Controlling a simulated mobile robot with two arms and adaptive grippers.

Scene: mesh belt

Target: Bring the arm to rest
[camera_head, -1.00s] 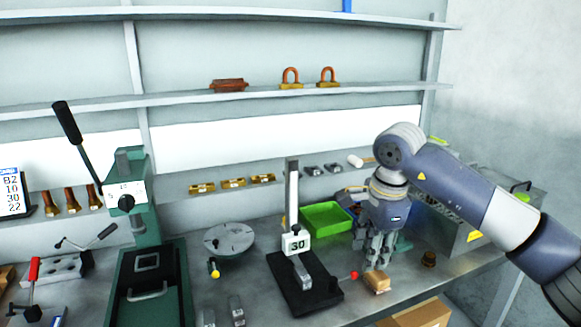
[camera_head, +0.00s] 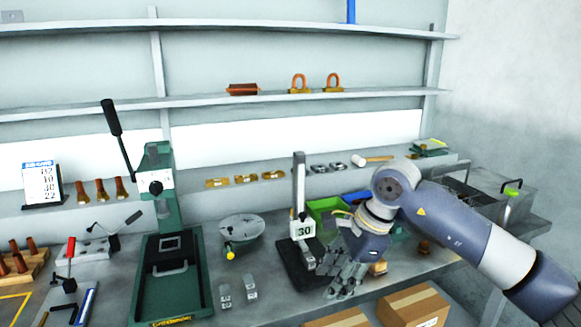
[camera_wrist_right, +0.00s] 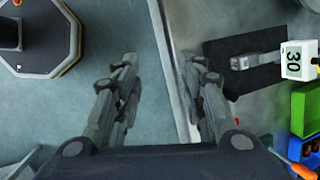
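My right arm comes in from the right in the head view. Its gripper (camera_head: 345,278) hangs tilted at the bench's front edge, before the stand marked 30 (camera_head: 302,230). The right wrist view shows its two fingers (camera_wrist_right: 160,80) spread apart with nothing between them. Floor and the bench edge show below the gap. The small tan block (camera_head: 378,268) sits on the bench behind and right of the gripper, partly hidden and apart from it. My left gripper is in neither view.
A green press (camera_head: 172,290) with a raised lever stands left of a round plate (camera_head: 242,229). The green bin (camera_head: 325,206) and a grey metal box (camera_head: 487,190) lie near the arm. Cardboard boxes (camera_head: 415,305) stand below the bench front. Shelves (camera_head: 220,98) run behind.

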